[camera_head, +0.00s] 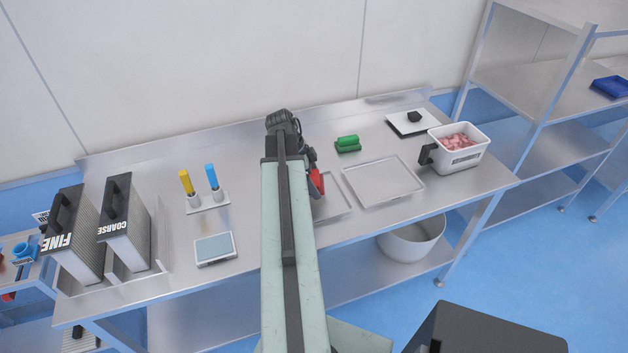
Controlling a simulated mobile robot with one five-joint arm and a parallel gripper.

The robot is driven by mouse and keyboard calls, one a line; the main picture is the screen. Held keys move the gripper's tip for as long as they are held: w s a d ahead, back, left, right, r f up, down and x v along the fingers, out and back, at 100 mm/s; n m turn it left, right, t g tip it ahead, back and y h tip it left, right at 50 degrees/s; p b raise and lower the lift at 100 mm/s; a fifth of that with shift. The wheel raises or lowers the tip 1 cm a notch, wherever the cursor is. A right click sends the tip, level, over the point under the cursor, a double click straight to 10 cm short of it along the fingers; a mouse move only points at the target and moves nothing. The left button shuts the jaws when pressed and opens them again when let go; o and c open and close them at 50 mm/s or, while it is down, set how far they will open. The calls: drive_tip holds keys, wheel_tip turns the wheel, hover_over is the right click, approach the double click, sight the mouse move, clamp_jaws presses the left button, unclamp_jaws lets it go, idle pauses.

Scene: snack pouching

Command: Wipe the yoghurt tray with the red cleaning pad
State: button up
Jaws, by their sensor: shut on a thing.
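The red cleaning pad (318,182) shows just right of my arm, partly hidden by it. My gripper (311,164) is shut on the pad, though its fingers are mostly hidden. The pad is over or at the back edge of a shallow metal tray (330,211), whose left part my arm covers. I cannot tell whether the pad touches that tray. A second, larger shallow metal tray (384,196) lies to its right and looks empty. No label shows which of the two is the yoghurt tray.
A green pad (348,144) lies behind the trays. A white tub (459,163) with pink pieces and a scale-like plate (402,128) stand right. At left are a holder with yellow and blue tools (208,203), a flat pale-blue-topped device (215,248) and boxes marked FINE and COARSE (125,235).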

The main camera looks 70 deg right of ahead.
sight(316, 177)
wheel_tip(316, 177, up, 3)
drive_tip(key=p, duration=0.3)
drive_tip(key=shift+r, duration=0.15)
drive_tip(key=shift+f+b, duration=0.55)
drive_tip(key=shift+b, duration=0.05)
drive_tip(key=shift+r, duration=0.1)
